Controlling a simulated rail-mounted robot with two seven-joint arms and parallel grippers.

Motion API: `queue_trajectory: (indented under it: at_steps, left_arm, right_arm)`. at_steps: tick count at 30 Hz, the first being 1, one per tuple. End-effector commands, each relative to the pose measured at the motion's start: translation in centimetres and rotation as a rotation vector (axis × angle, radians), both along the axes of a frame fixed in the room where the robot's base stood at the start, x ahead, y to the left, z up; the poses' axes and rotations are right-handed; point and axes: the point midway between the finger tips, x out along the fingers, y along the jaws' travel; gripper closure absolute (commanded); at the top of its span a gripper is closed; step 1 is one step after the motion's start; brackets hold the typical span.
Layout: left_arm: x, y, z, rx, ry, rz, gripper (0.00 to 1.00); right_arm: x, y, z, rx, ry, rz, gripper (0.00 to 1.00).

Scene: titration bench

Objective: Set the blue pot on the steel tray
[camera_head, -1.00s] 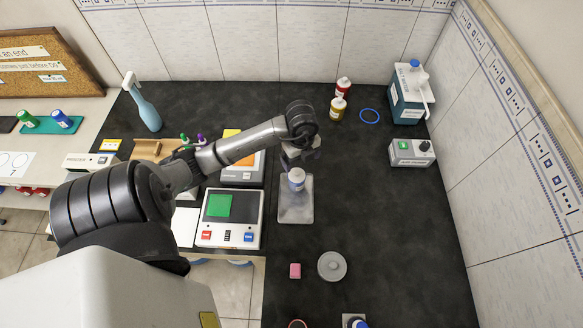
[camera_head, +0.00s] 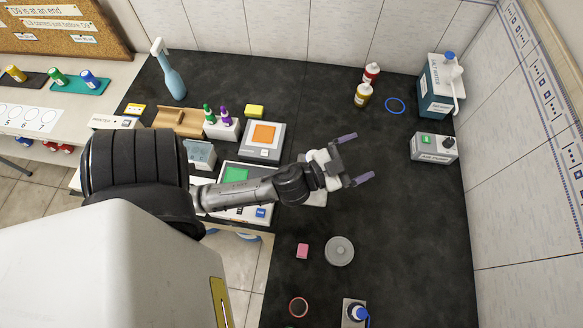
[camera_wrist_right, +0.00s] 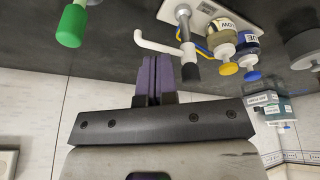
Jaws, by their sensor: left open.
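The steel tray (camera_head: 317,199) lies mid-bench, mostly hidden behind my left gripper and arm. The small white pot with blue on it, which stood over the tray a second ago, is not visible now; the spot is covered by my gripper. My left gripper (camera_head: 355,160) is open and empty, fingers spread toward the right above the bench. Another blue pot (camera_head: 89,78) lies beside a green one on the teal mat (camera_head: 97,88) on the left side table. In the right wrist view, my right gripper's purple fingers (camera_wrist_right: 153,78) are together, with nothing seen between them.
A panel device with a green screen (camera_head: 236,174) is partly behind my left arm. A pink block (camera_head: 303,251) and grey round lid (camera_head: 339,251) lie in front.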

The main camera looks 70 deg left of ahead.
Motion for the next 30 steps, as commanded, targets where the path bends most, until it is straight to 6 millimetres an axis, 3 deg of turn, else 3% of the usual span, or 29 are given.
queue_trajectory:
  at_steps: [5,9,12,19,30]
  left_arm:
    - [-4.1,0.6,-7.1,-0.164,0.431,0.202,0.09]
    - [-8.6,-1.4,-11.8,-0.230,0.793,0.219,0.09]
    - [-11.8,-3.3,-13.9,-0.250,1.011,0.177,0.09]
    - [-16.7,-6.4,-15.7,-0.259,1.305,0.058,0.09]
    - [-17.8,-7.0,-15.9,-0.257,1.366,0.025,0.09]
  right_arm:
    - [0.0,-0.1,0.0,-0.004,0.000,0.003,1.00]
    - [0.0,-0.2,0.0,-0.008,0.000,0.005,1.00]
    - [0.0,-0.2,0.0,-0.008,0.000,0.006,1.00]
    - [0.0,-0.2,0.0,-0.008,0.000,0.005,1.00]
    - [0.0,0.0,0.0,-0.001,0.000,0.001,1.00]
